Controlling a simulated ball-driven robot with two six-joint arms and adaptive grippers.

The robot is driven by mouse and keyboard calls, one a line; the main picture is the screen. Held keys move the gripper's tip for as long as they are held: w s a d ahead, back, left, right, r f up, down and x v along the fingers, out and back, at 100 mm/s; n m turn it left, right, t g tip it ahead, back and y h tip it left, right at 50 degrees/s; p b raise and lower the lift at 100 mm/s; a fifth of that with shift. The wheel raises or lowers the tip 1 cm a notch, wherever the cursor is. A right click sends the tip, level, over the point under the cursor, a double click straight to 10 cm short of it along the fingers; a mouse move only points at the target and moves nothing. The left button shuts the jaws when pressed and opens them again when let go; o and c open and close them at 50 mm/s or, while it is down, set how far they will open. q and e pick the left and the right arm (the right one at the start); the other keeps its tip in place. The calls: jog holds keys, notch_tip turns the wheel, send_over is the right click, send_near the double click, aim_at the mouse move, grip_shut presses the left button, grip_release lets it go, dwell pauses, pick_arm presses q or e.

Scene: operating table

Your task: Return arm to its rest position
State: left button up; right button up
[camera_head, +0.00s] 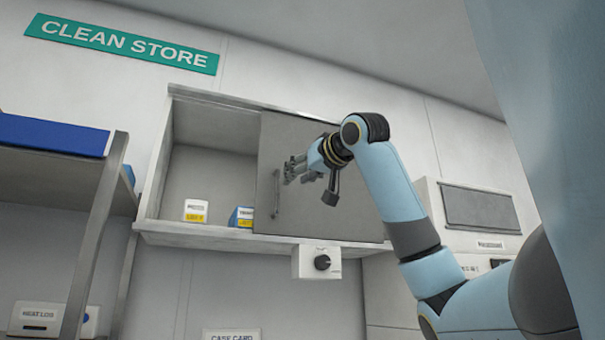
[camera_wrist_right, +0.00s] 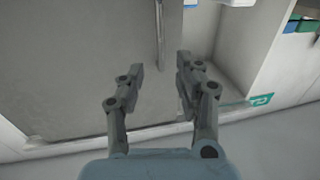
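My right arm (camera_head: 395,190) reaches up from the lower right to the wall cabinet. My right gripper (camera_head: 291,168) is in front of the grey sliding door (camera_head: 340,215), just right of its vertical bar handle (camera_head: 276,195). In the right wrist view, the two fingers (camera_wrist_right: 160,70) are spread apart with nothing between the tips. The handle (camera_wrist_right: 160,30) shows beyond the tips, lined up with the gap; I cannot tell how far off it is. My left gripper is in neither view.
The cabinet's left half is open, with a white-and-yellow box (camera_head: 195,211) and a blue box (camera_head: 241,217) on its floor (camera_head: 170,228). A knob unit (camera_head: 317,262) hangs below. A shelf rack (camera_head: 110,165) stands left, a white appliance (camera_head: 480,215) right.

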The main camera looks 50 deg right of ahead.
jog(key=shift+v, duration=0.85)
